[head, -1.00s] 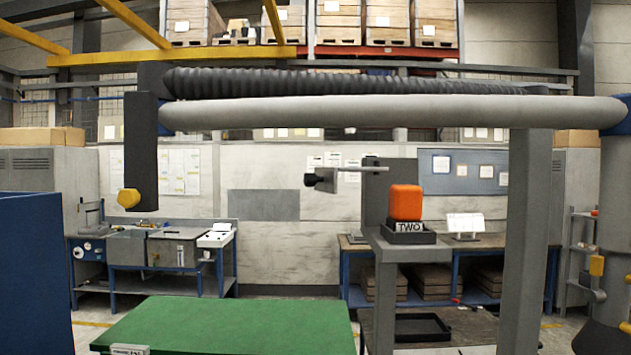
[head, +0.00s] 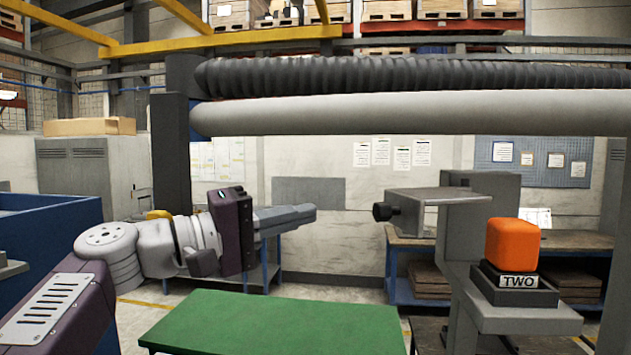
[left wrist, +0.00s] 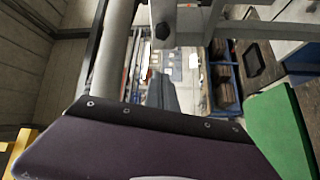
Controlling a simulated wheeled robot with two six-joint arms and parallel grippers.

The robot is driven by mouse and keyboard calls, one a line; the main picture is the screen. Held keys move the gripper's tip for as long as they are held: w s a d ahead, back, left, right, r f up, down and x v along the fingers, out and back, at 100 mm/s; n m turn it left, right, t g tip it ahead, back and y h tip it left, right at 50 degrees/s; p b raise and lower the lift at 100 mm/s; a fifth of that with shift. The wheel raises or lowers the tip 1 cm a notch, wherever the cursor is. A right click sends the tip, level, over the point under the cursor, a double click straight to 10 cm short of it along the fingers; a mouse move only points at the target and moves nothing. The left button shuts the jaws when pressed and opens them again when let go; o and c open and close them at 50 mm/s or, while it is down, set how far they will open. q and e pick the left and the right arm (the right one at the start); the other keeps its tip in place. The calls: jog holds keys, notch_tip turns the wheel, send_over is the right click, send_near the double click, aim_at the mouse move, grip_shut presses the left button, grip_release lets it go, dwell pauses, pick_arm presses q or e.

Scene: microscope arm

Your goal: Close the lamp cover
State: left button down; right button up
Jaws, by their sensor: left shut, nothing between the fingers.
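A flat grey plate (head: 445,196) with a black knob (head: 382,212) on its left end looks like the lamp cover. It sticks out level to the left from a grey upright bracket (head: 492,190). My left gripper (head: 312,212) is shut and empty, pointing right, left of the knob with a clear gap. In the left wrist view the fingers (left wrist: 163,88) reach up towards the knob (left wrist: 162,31) and do not touch it. My right gripper is not in view.
A long grey tube (head: 400,114) and a ribbed hose (head: 400,75) run overhead. An orange block (head: 511,244) sits in a black holder marked TWO (head: 515,285) on a grey shelf. A green tabletop (head: 270,325) lies below. A blue panel (head: 50,215) stands at left.

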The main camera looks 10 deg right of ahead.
pick_arm(q)
jog(key=r+p+x, duration=0.2)
jog(key=p+x, duration=0.4)
jog(key=x, duration=0.4)
jog(key=s, duration=0.1)
jog(key=s+f, duration=0.2)
jog(key=shift+s+d, duration=0.25)
jog(key=shift+d, duration=0.05)
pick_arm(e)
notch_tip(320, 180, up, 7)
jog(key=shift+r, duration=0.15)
